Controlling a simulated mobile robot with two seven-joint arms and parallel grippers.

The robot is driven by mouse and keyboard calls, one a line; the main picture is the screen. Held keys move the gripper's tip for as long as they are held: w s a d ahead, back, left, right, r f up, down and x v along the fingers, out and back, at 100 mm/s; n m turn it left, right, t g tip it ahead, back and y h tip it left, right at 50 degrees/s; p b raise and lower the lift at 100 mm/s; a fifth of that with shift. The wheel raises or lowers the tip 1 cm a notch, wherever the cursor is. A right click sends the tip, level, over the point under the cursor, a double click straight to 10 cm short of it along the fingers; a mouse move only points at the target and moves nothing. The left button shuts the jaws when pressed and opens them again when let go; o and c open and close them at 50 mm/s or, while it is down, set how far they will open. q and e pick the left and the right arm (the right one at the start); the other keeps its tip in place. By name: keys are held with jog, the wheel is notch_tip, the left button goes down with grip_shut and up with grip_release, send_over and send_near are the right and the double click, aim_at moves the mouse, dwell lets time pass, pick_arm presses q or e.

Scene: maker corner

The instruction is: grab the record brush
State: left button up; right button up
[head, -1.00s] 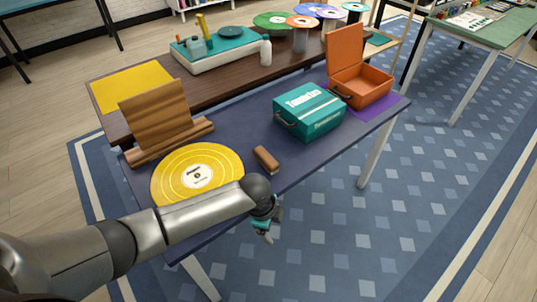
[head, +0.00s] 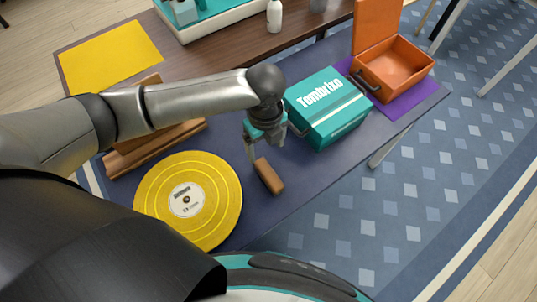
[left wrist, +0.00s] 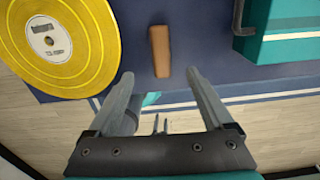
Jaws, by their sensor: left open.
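The record brush (head: 268,176), a small brown block, lies on the dark blue table top, right of the yellow record (head: 222,206). My left gripper (head: 265,150) is open and empty above the table, just behind the brush in the head view. In the left wrist view the brush (left wrist: 160,52) lies beyond the two spread fingertips (left wrist: 158,82), roughly in line with the gap between them. Nothing is between the fingers.
A teal case (head: 327,108) with a handle stands close to the right of my left gripper. An open orange case (head: 393,70) sits on a purple mat behind it. A wooden stand (head: 150,146) is partly hidden by my left arm. Bare table surrounds the brush.

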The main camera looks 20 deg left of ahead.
pick_arm(q)
jog(key=b, duration=0.1)
send_over(267, 172)
notch_tip(267, 172, down, 5)
jog(key=shift+s+f, duration=0.1)
jog(key=shift+s, duration=0.05)
notch_tip(267, 172, down, 4)
jog(key=shift+b, duration=0.75)
jog(key=shift+f, duration=0.4)
notch_tip(267, 172, down, 5)
jog(key=shift+f+b, duration=0.1)
jog(key=shift+b, duration=0.85)
pick_arm(e)
jog(key=s+f, duration=0.1)
jog(key=f, duration=0.2)
jog(key=s+d+f, duration=0.1)
jog(key=shift+s+f, duration=0.3)
jog(key=shift+a+g, duration=0.1)
jog(key=shift+g, duration=0.2)
pick_arm(q)
jog(key=c, duration=0.5)
grip_shut()
pick_arm(e)
jog(key=shift+s, duration=0.15)
